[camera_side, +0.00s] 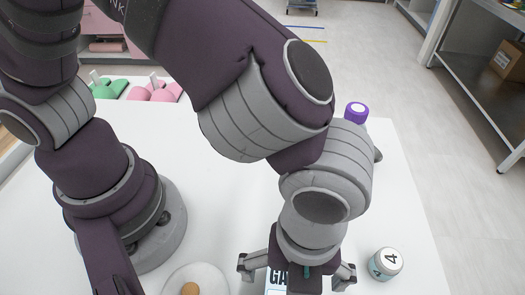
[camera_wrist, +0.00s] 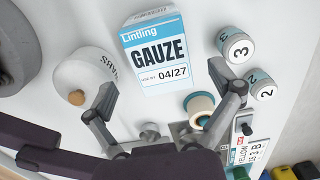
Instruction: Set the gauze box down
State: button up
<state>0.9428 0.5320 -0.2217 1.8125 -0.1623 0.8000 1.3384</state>
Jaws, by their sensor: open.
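The gauze box (camera_wrist: 158,62) is white and blue, printed "Lintling GAUZE 04/27". In the wrist view it is at the top middle, on the white table, its printed face toward the camera. My gripper (camera_wrist: 165,88) is open, with one finger to the left and one to the right of the box's lower end. A gap shows between each finger and the box in that view. In the side view my gripper (camera_side: 297,272) is low at the bottom edge, and only a strip of the gauze box (camera_side: 277,278) shows between the fingers; the rest is hidden or cut off.
A round white jar with a cork knob (camera_wrist: 92,68) stands left of the box. Canisters marked 3 (camera_wrist: 234,44) and 2 (camera_wrist: 262,86) stand right. A tape roll (camera_wrist: 200,106) lies near my right finger. A canister marked 4 (camera_side: 385,263) and a purple-lidded bottle (camera_side: 356,111) stand on the table (camera_side: 405,190).

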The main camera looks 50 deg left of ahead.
notch_tip(320, 180, up, 6)
jog(key=shift+f, duration=0.25)
jog(key=shift+r, duration=0.35)
jog(key=w+a+r+n+t, duration=0.2)
jog(key=w+a+r+n, duration=0.1)
jog(key=a+n, duration=0.5)
jog(key=w+a+r+n+t, duration=0.1)
jog(key=w+a+r+n, duration=0.25)
jog(key=a+n, duration=0.4)
jog(key=s+a+n+t, duration=0.2)
jog(key=a+n, duration=0.6)
jog(key=n, duration=0.3)
jog(key=shift+s+t, duration=0.2)
jog(key=shift+t, duration=0.1)
